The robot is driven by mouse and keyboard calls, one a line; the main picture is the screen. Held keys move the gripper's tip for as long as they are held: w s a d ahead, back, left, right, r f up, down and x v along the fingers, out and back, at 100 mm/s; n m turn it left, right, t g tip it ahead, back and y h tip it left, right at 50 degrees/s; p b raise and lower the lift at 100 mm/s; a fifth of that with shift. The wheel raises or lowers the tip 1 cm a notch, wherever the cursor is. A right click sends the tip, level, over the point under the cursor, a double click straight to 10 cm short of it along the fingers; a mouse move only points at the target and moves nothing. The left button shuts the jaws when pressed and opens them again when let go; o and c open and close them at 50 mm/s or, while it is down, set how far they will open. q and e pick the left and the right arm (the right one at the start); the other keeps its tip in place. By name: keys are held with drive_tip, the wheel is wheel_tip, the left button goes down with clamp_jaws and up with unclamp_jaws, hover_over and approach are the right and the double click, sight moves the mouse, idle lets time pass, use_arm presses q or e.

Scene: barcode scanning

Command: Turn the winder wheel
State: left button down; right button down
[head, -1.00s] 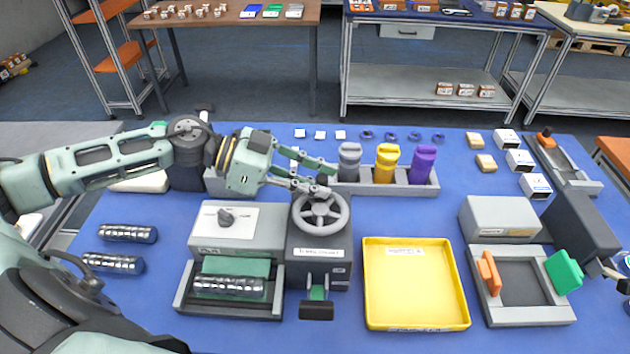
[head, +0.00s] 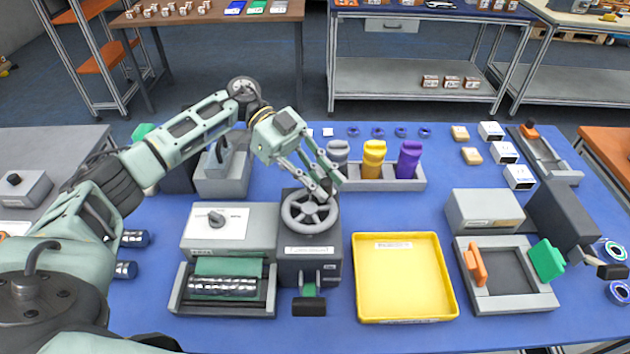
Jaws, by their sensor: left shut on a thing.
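The winder wheel (head: 310,222) is a grey spoked wheel lying on top of a dark grey winder box (head: 297,268) with a white label. My left gripper (head: 328,188) reaches down from behind it and is shut at the wheel's back-right rim. The fingers hide the part they hold, so I cannot tell whether it is a knob or the rim itself. My right gripper is not in view.
A grey unit with a dial (head: 236,230) and a silver roller (head: 222,287) stands left of the winder. A yellow tray (head: 405,312) lies to its right. Grey machines stand further right.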

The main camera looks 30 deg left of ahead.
use_arm(q)
drive_tip(key=shift+d+f+m+g+y+b, duration=0.15)
drive_tip(key=shift+d+m+g+y+b, duration=0.3)
drive_tip(key=shift+m+g, duration=0.45)
drive_tip(key=shift+s+d+m+g+y, duration=0.15)
drive_tip(key=shift+d+m+g+y, duration=0.15)
drive_tip(key=shift+m+g+y, duration=0.5)
drive_tip(key=shift+s+d+r+m+g+y+p, duration=0.1)
drive_tip(key=shift+d+m+g+y+p, duration=0.15)
drive_tip(key=shift+m+g+p, duration=0.25)
drive_tip(key=shift+s+d+r+m+g+y+p, duration=0.1)
drive_tip(key=shift+m+g+y+p, duration=0.25)
drive_tip(key=shift+m+g, duration=0.15)
drive_tip(key=shift+s+d+m+g+y+p, duration=0.15)
drive_tip(key=shift+m+g+y+p, duration=0.35)
drive_tip(key=shift+m+y+p, duration=0.1)
drive_tip(key=shift+f, duration=0.15)
drive_tip(key=c, duration=1.9)
unclamp_jaws()
drive_tip(key=shift+c, duration=0.2)
drive_tip(key=shift+s, duration=0.1)
